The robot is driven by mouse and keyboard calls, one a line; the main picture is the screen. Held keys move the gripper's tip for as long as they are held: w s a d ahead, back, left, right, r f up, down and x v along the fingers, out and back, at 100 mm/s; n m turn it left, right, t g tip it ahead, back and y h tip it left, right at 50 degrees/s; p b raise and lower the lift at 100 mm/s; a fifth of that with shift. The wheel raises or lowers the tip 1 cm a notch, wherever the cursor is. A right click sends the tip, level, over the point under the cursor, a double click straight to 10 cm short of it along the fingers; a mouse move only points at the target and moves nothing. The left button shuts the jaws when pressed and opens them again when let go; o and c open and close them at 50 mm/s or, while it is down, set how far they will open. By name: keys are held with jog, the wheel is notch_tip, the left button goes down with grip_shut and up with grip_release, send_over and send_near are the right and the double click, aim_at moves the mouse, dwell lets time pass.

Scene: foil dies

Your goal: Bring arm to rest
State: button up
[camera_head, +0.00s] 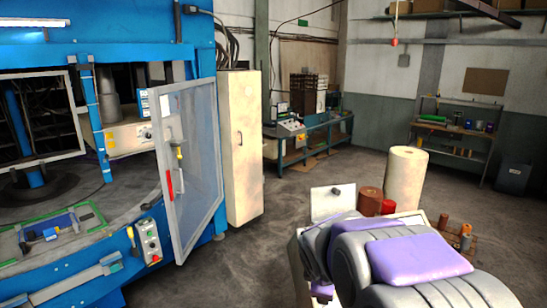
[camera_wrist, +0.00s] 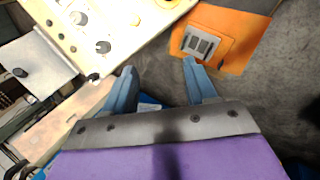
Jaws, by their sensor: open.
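In the wrist view my gripper (camera_wrist: 158,72) is open, its two blue-grey fingers apart with nothing between the tips. The fingers point over the grey floor, between a cream panel (camera_wrist: 75,22) with knobs at the upper left and an orange sheet (camera_wrist: 222,38) with a grey-and-white label at the upper right. In the head view my grey and purple arm is at the lower right, folded close to my body. The gripper's fingertips are not clear in the head view.
A blue machine (camera_head: 110,185) stands on the left, its clear-panelled door (camera_head: 200,160) swung outward. A cream cabinet (camera_head: 240,150) is beside it. A large pale roll (camera_head: 405,178) stands beyond my arm. Open floor (camera_head: 310,185) lies in the middle.

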jog(key=s+f+m+g+b, duration=0.2)
jog(key=s+f+m+b, duration=0.2)
jog(key=s, duration=0.8)
jog(key=s+f+m+g+y+b, duration=0.1)
jog(key=s+f+m+b, duration=0.3)
jog(key=s, duration=0.8)
jog(key=s+f+m+g+y+b, duration=0.1)
jog(key=s+f+m+g+b, duration=0.2)
jog(key=s, duration=0.9)
notch_tip(320, 180, down, 4)
jog(key=d+m+b, duration=0.1)
jog(key=m+b, duration=0.1)
jog(key=m, duration=0.1)
jog(key=shift+s+r+g, duration=0.25)
jog(key=shift+s+g, duration=0.05)
jog(key=shift+g, duration=0.1)
jog(key=shift+d, duration=0.15)
